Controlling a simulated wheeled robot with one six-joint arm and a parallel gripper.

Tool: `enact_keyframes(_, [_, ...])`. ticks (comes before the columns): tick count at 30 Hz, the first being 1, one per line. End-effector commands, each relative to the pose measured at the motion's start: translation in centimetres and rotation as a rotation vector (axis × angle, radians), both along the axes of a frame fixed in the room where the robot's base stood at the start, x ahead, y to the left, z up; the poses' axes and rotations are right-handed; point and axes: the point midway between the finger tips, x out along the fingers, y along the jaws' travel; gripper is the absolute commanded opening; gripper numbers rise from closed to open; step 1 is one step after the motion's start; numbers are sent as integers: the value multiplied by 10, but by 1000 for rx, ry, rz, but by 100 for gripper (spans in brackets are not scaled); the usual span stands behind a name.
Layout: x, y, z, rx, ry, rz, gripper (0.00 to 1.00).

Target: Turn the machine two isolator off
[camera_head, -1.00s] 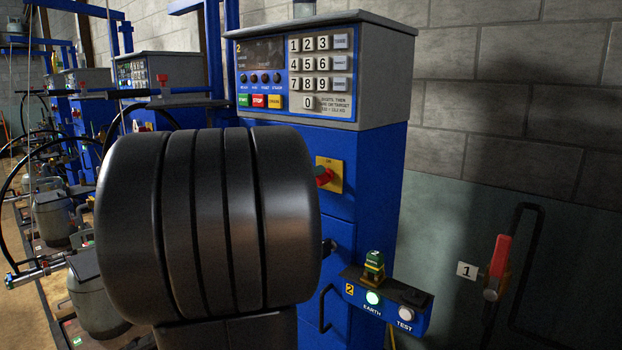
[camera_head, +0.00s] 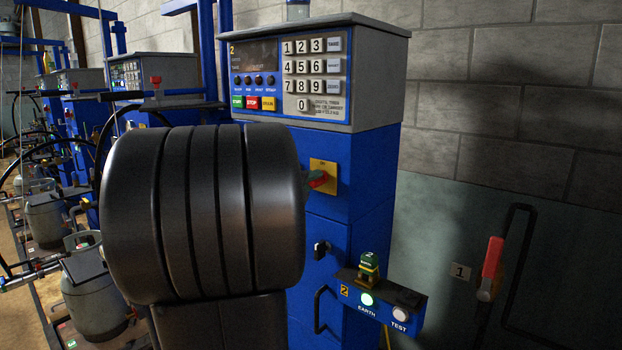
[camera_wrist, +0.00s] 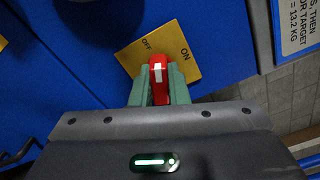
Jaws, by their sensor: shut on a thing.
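The machine two isolator is a red rotary knob (camera_head: 319,179) on a yellow plate (camera_head: 330,168), fixed to the blue cabinet (camera_head: 375,180) marked 2. In the wrist view the red knob (camera_wrist: 158,78) is between the green fingers of my gripper (camera_wrist: 159,88), which is shut on it. The plate (camera_wrist: 128,58) reads OFF at upper left and ON at right. The knob's white mark faces up the picture, between the two words. In the head view my dark arm covers the cabinet's left side and most of my gripper (camera_head: 312,183).
A keypad panel (camera_head: 317,70) is above the isolator. Below it are a black knob (camera_head: 321,248), a black handle (camera_head: 319,310) and a small blue box (camera_head: 385,305) with EARTH and TEST buttons. A red lever (camera_head: 492,258) is on the right wall. Other machines and gas cylinders (camera_head: 92,290) stand left.

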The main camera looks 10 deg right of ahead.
Motion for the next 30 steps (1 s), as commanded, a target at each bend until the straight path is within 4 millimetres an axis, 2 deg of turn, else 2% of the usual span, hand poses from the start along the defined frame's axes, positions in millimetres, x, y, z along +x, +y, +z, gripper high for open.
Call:
enact_keyframes(2, [0,1,5,-35,51,1,0])
enact_keyframes(13, [0,0,2,-228,299,0,0])
enact_keyframes(26, [0,0,-2,-265,343,0,0])
enact_keyframes(27, [0,0,-2,-265,343,0,17])
enact_keyframes(30, [0,0,-2,-264,342,0,36])
